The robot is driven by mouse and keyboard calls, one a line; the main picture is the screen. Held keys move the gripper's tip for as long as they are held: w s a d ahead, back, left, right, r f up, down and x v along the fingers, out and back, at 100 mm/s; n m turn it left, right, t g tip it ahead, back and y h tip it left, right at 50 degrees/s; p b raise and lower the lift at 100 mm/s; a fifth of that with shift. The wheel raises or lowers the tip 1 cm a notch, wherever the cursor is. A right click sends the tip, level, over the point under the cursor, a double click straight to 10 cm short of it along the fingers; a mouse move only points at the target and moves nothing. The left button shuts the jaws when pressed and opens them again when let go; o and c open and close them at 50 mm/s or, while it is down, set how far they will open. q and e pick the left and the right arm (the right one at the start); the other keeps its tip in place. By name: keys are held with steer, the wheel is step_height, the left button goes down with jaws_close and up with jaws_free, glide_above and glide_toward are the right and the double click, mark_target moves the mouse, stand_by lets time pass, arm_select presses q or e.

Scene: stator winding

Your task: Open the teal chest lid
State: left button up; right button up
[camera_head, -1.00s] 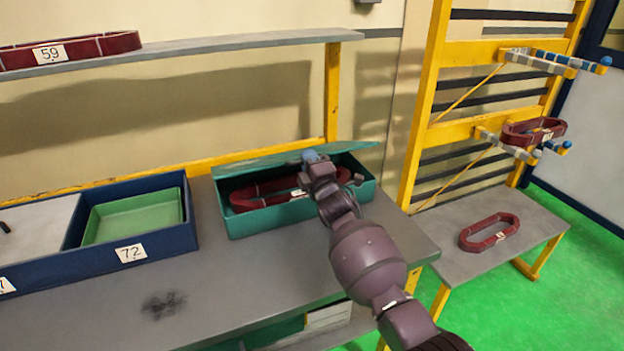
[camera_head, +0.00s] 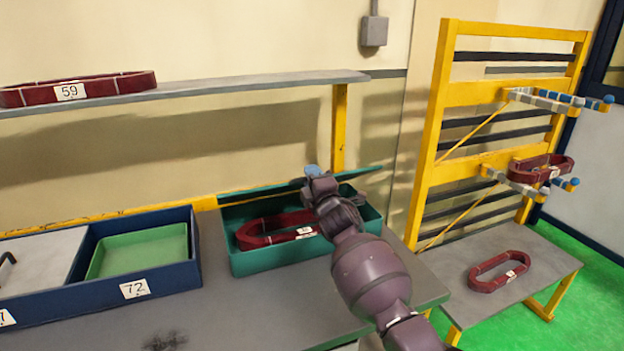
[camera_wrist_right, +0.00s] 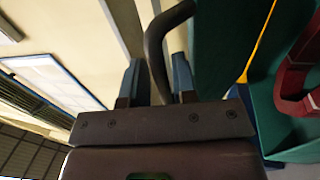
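The teal chest (camera_head: 290,258) stands on the grey bench with its lid (camera_head: 262,193) raised along the back edge, seen nearly edge-on. A dark red coil (camera_head: 262,238) with a white label lies inside. My right gripper (camera_head: 312,174) is at the raised lid, above the chest's right half, and covers part of the lid and opening. In the right wrist view, the dark curved lid handle (camera_wrist_right: 157,45) passes between the blue fingers of my right gripper (camera_wrist_right: 157,82), which appear closed on it. The teal lid panel (camera_wrist_right: 215,45) is beside the handle. My left gripper is not in view.
A blue tray (camera_head: 165,285) labelled 72 holds a green bin (camera_head: 140,252) to the left. A shelf (camera_head: 230,88) with a coil labelled 59 (camera_head: 110,87) runs above. A yellow rack (camera_head: 430,130) and a low table (camera_head: 520,285) with another coil stand at right.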

steer(key=shift+o, duration=0.9)
steer(key=shift+s+f, duration=0.1)
steer(key=shift+s, duration=0.05)
steer(key=v, duration=1)
steer(key=shift+s+p, duration=0.3)
steer(key=shift+p, duration=0.1)
steer(key=shift+d, duration=0.15)
steer(key=shift+c, duration=0.5)
